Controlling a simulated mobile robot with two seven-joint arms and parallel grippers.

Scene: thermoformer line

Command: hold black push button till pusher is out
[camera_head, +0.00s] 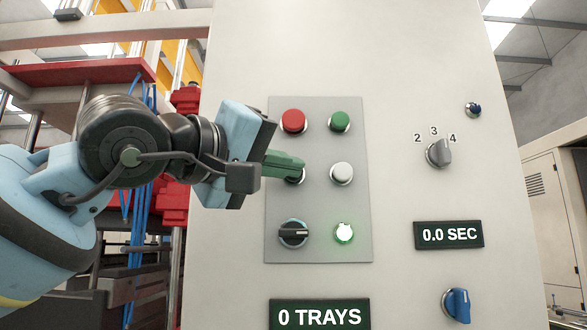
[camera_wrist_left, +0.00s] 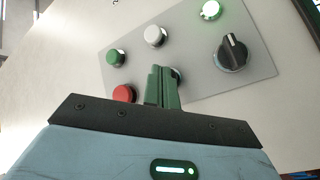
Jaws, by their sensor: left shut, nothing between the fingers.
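The grey button panel (camera_head: 333,253) is on the front of a tall pale cabinet. My left gripper (camera_head: 302,165) is shut and empty, with its green fingertips at the left button of the middle row. That button (camera_head: 296,180) is mostly hidden behind the fingers. Only part of its rim shows, so I cannot tell its colour or whether it is pressed. In the left wrist view the fingertips (camera_wrist_left: 163,68) cover most of the same button (camera_wrist_left: 179,73). I cannot pick out the pusher. My right gripper is not in view.
Close around the fingers are a red button (camera_head: 293,120), a green button (camera_head: 340,121), a white button (camera_head: 342,173), a black selector knob (camera_head: 293,233) and a lit green button (camera_head: 344,233). Displays read "0 TRAYS" (camera_head: 319,317) and "0.0 SEC" (camera_head: 448,235). Red machine parts (camera_head: 174,202) stand left.

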